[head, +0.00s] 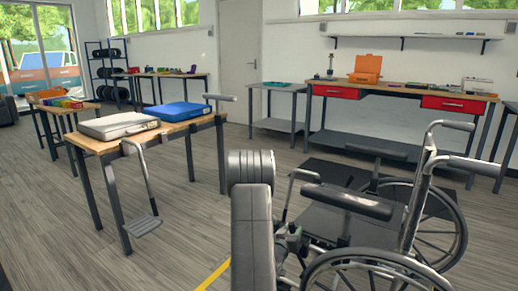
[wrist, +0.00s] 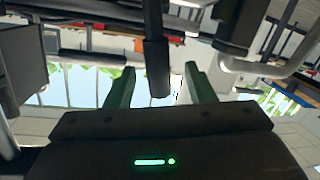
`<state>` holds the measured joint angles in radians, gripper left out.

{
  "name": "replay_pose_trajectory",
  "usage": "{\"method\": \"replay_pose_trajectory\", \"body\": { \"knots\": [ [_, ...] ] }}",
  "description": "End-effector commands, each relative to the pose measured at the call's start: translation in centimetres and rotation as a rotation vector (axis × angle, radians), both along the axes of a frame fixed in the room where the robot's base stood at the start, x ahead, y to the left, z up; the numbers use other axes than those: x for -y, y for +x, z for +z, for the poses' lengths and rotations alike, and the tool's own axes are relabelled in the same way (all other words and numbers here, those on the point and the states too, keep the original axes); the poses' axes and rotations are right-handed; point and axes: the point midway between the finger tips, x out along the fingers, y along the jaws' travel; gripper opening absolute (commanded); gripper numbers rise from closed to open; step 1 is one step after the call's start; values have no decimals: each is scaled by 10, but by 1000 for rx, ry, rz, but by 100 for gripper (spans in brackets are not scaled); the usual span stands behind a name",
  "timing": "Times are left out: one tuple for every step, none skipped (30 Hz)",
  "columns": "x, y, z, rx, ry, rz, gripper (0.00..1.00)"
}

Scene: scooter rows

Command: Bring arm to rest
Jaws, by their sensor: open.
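My arm (head: 251,225) stands upright in the lower middle of the head view, partly in front of the wheelchair (head: 347,201). My gripper (wrist: 159,68) shows in the wrist view with its two greenish fingers apart. A dark post (wrist: 155,66) hangs in the picture between the fingers. I cannot tell whether it touches either finger, and it looks like part of the wheelchair. In the head view the gripper end is small and mostly hidden beside the wheelchair's near side.
A wheelchair footrest (head: 146,224) hangs at the front of a wooden table (head: 92,145) bearing a grey case (head: 118,126) and a blue case (head: 178,111). A workbench (head: 408,91) with red drawers stands behind. Open floor lies left of my arm.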

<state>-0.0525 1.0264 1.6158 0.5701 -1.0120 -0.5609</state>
Motion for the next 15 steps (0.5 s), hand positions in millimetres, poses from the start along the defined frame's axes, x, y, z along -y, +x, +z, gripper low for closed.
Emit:
{"method": "replay_pose_trajectory", "body": {
  "knots": [
    [5,9,-3,3,0,-1,49],
    [7,13,-4,1,-1,-1,49],
    [10,19,-4,2,-1,-1,49],
    [11,18,-4,5,9,-1,49],
    [12,16,-3,13,22,-1,49],
    [13,15,-2,23,35,-1,49],
    [14,14,-1,29,43,-1,49],
    [15,14,-1,34,51,0,49],
    [15,13,-1,40,60,0,49],
    [16,12,0,44,65,0,49],
    [16,12,0,47,71,0,49],
    [17,12,0,50,76,0,49],
    [17,11,0,52,78,0,49],
    [17,11,0,53,80,0,49],
    [17,11,0,55,81,0,49]
  ]
}}
